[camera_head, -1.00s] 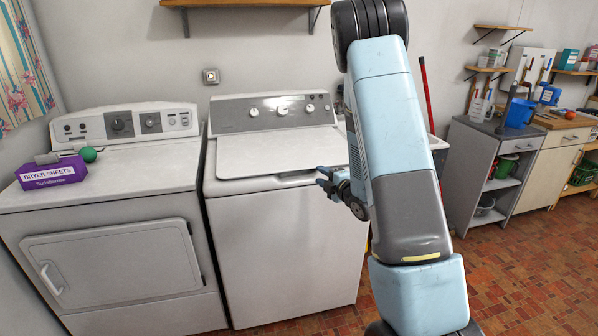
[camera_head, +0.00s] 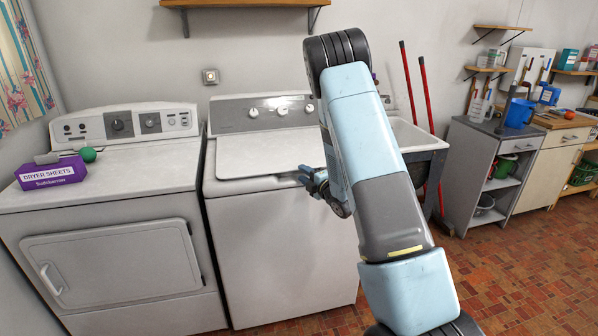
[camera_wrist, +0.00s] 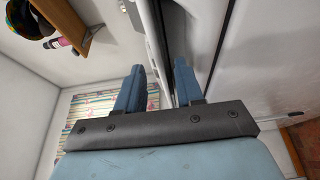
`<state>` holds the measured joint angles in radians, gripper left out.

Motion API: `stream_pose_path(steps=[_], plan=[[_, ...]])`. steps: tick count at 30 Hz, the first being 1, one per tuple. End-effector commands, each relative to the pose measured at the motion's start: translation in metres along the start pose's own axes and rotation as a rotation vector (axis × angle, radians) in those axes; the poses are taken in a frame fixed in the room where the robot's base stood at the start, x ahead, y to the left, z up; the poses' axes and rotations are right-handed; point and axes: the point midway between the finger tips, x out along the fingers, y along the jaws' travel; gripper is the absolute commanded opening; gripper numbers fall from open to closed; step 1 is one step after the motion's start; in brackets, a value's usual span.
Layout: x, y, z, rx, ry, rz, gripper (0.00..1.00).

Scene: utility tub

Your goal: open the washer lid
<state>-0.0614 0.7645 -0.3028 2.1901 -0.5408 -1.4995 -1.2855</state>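The white washer (camera_head: 275,255) stands in the middle of the head view, with its lid (camera_head: 265,160) lying flat and closed. My gripper (camera_head: 306,178) is at the lid's front edge, right of the middle. In the wrist view my gripper (camera_wrist: 160,80) has its two blue fingers apart, with nothing clearly held. The lid edge (camera_wrist: 155,35) and a dark recess beside it run beyond and between the fingertips. The washer's white front (camera_wrist: 260,60) fills the right of that view. I cannot tell whether a finger touches the lid. My arm hides the washer's right side.
A white dryer (camera_head: 100,220) stands left, with a purple dryer sheets box (camera_head: 50,173) and green ball (camera_head: 88,155) on top. A sink (camera_head: 415,135) and red handles (camera_head: 428,95) are right. A wooden shelf (camera_head: 245,3) hangs above. Floor is clear at front right.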

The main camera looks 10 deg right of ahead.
Motion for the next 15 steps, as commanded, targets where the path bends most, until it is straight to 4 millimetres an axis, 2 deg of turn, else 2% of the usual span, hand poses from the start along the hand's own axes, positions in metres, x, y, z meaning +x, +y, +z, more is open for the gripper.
stream_pose_path(steps=[6, 15], plan=[[0.030, 0.000, -0.001, 0.000, 0.002, 0.000, 0.37], [0.044, 0.000, -0.001, 0.001, 0.001, -0.001, 0.37]])
